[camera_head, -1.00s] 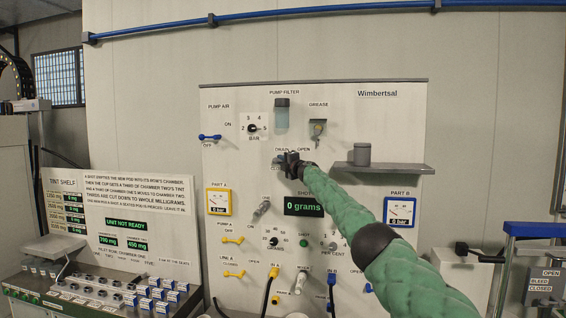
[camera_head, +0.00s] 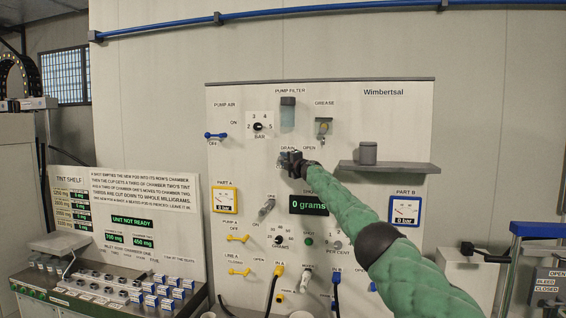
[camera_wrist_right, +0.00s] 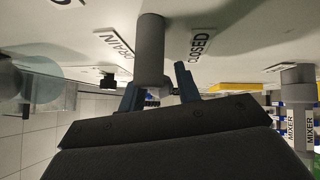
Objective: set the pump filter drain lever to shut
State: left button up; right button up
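The pump filter (camera_head: 288,114) is a clear, dark-capped cylinder high on the panel, with the drain labels below it. My right gripper (camera_head: 297,163) is at the drain lever and hides most of it in the head view. In the right wrist view, the grey drain lever (camera_wrist_right: 151,45) stands out from the panel between the two blue fingers of my right gripper (camera_wrist_right: 158,75). The fingers are apart, with a gap at the right finger. DRAIN is printed left of the lever and CLOSED right of it. The lever's exact angle is hard to tell. My left gripper is out of view.
A grey shelf (camera_head: 415,168) with a grey cup (camera_head: 367,153) juts out right of my gripper. The grease fitting (camera_head: 323,128) is above right, the blue pump air lever (camera_head: 215,136) at left. A green display (camera_head: 309,204) reading 0 grams sits below.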

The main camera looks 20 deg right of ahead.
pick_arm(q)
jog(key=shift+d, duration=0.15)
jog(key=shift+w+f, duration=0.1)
pick_arm(e)
jog(key=shift+d, duration=0.1)
